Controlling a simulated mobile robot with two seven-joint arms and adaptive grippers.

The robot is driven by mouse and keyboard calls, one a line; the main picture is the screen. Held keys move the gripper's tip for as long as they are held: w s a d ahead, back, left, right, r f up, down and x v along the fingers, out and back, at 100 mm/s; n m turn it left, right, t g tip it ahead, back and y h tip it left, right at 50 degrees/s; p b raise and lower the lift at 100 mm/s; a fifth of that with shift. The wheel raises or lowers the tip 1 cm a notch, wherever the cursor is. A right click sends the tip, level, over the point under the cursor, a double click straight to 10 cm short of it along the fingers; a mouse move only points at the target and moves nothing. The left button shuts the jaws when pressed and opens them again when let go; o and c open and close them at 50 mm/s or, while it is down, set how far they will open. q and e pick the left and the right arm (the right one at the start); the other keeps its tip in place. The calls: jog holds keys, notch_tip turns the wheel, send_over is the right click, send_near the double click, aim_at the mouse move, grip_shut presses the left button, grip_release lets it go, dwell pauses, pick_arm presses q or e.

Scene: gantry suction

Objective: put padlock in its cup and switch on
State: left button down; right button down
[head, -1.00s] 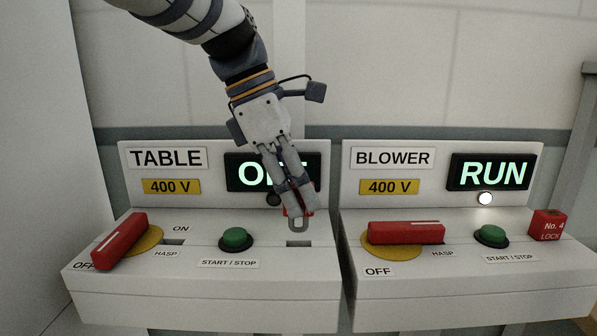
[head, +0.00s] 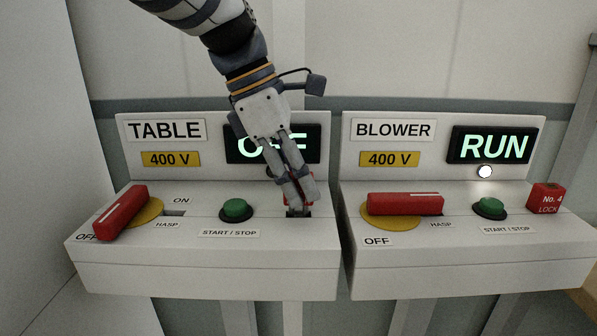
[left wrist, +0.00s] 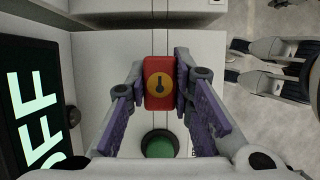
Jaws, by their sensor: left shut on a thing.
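My left gripper (head: 299,206) is shut on the red padlock (left wrist: 159,84); its yellow face with a dark keyhole shows in the left wrist view. The fingers mostly cover the padlock in the head view. It is at the dark cup opening (head: 298,214) on the right of the TABLE panel top; its shackle no longer shows. How deep it sits I cannot tell. The red TABLE switch handle (head: 122,212) on its yellow disc (head: 152,213) points at OFF. The TABLE display (head: 241,145) reads OFF. The right gripper is not in view.
The green TABLE button (head: 235,208) is left of my gripper. The BLOWER panel stands to the right, with a red handle (head: 405,204), a green button (head: 489,207), a RUN display (head: 491,146) and a red No. 4 lock (head: 546,199).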

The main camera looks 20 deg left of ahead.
pick_arm(q)
jog(key=shift+f, duration=0.8)
jog(key=c, duration=1.3)
grip_release()
jog(key=shift+f, duration=0.1)
jog(key=shift+c, duration=0.2)
jog(key=v, duration=1.2)
jog(key=shift+c, duration=0.3)
